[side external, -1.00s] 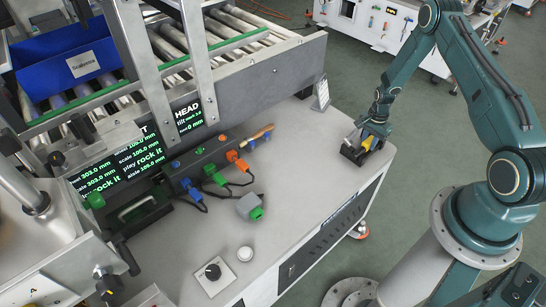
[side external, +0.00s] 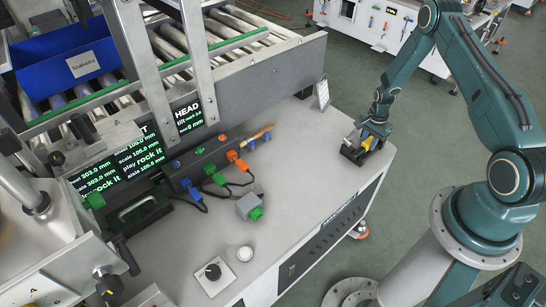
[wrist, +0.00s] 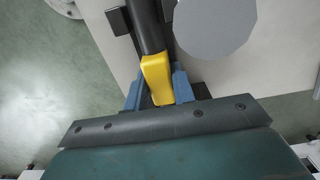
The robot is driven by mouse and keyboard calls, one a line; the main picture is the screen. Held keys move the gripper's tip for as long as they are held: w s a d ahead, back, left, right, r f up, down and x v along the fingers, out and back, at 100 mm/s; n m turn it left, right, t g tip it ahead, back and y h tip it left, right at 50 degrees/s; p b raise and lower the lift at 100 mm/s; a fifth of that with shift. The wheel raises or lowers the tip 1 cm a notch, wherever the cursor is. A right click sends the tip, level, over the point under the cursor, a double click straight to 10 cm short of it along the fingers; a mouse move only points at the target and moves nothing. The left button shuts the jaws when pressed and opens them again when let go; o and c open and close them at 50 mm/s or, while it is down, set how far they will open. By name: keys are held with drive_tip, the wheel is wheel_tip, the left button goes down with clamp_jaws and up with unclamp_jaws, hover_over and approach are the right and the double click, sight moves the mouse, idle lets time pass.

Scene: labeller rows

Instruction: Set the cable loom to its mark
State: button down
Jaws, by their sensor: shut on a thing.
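My gripper (side external: 372,131) is at the right end of the bench. It is shut on a yellow-and-black handle (wrist: 156,80), whose yellow end sits between the blue fingers in the wrist view. The handle's yellow part also shows in the side view (side external: 368,143), at a dark holder (side external: 352,157) on the bench. The likely cable loom, short dark leads with green, blue and orange plugs (side external: 232,156), lies along a dark strip left of my gripper. I cannot make out its mark.
A grey block with a green part (side external: 247,206) and a knob on a white plate (side external: 213,272) stand on the bench. A small sign (side external: 322,94) stands behind. A grey disc (wrist: 215,25) is close by in the wrist view. The bench between the leads and gripper is clear.

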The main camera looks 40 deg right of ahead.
drive_tip(key=shift+f, duration=0.15)
drive_tip(key=c, duration=1.1)
unclamp_jaws()
wheel_tip(320, 180, up, 14)
drive_tip(key=shift+f, duration=0.1)
